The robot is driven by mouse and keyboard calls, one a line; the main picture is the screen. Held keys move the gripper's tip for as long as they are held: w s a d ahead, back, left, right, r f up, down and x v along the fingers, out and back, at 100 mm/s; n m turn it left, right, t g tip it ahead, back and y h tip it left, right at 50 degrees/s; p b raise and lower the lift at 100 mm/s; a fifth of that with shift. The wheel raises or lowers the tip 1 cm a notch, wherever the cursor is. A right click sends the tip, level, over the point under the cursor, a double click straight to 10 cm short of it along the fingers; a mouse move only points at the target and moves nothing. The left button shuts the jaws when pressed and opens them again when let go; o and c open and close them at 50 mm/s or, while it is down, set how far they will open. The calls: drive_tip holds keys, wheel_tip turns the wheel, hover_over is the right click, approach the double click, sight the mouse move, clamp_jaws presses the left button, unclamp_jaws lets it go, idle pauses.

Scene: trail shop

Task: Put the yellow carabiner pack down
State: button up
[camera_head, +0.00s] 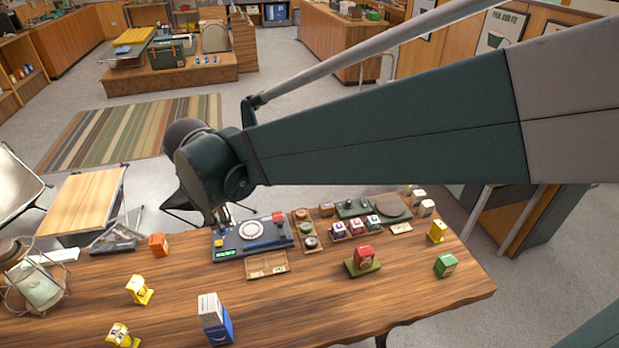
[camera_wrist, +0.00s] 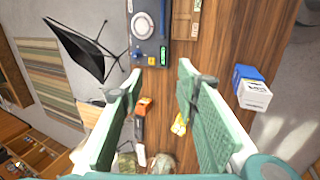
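My gripper (camera_wrist: 160,78) is open in the wrist view, its two green fingers well apart with nothing held between them. It hangs above the wooden table; in the head view my arm hides most of it. Three yellow packs stand on the table in the head view: one at the left middle (camera_head: 138,290), one at the front left (camera_head: 122,335) and one at the right (camera_head: 437,231). I cannot tell which is the carabiner pack. One yellow pack (camera_wrist: 180,124) shows in the wrist view, beside the right finger, on the table.
A dark console with a round dial (camera_head: 252,232) stands at the table's back edge. A blue-and-white box (camera_head: 214,318), an orange box (camera_head: 158,245), a red box on a green base (camera_head: 363,262) and a green box (camera_head: 445,265) stand around it. Bare wood lies at the front middle.

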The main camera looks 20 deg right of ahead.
drive_tip(key=s+d+r+m+t, duration=0.1)
drive_tip(key=s+d+m, duration=0.8)
drive_tip(key=d, duration=0.5)
drive_tip(key=s+d+m+t, duration=0.1)
drive_tip(key=s+d+m, duration=0.8)
drive_tip(key=d, duration=0.5)
drive_tip(key=shift+d+r+t, duration=0.15)
drive_tip(key=shift+r+t, duration=0.2)
drive_tip(key=shift+t, duration=0.05)
